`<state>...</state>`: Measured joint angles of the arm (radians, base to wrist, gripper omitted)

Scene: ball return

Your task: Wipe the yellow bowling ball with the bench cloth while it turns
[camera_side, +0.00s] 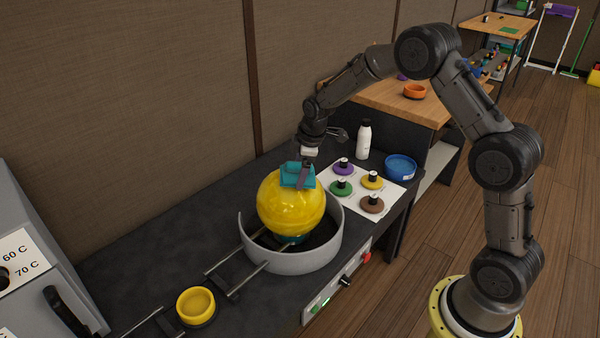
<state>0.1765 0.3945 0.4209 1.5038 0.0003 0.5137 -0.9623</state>
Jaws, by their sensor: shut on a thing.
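The yellow bowling ball (290,209) sits in a grey round open-fronted housing (290,263) on the dark bench, on a teal support that shows beneath it. My gripper (304,177) points down over the top of the ball. It is shut on the teal cloth (291,181), which lies against the ball's upper surface. The fingertips are partly hidden by the cloth. Whether the ball is turning cannot be told from this single picture.
A white mat (337,204) with several coloured knobbed discs lies right of the housing. A white bottle (363,140) and blue bowl (400,167) stand behind it. Rails lead left to a yellow ring cup (196,305). A grey cabinet (40,270) stands at far left.

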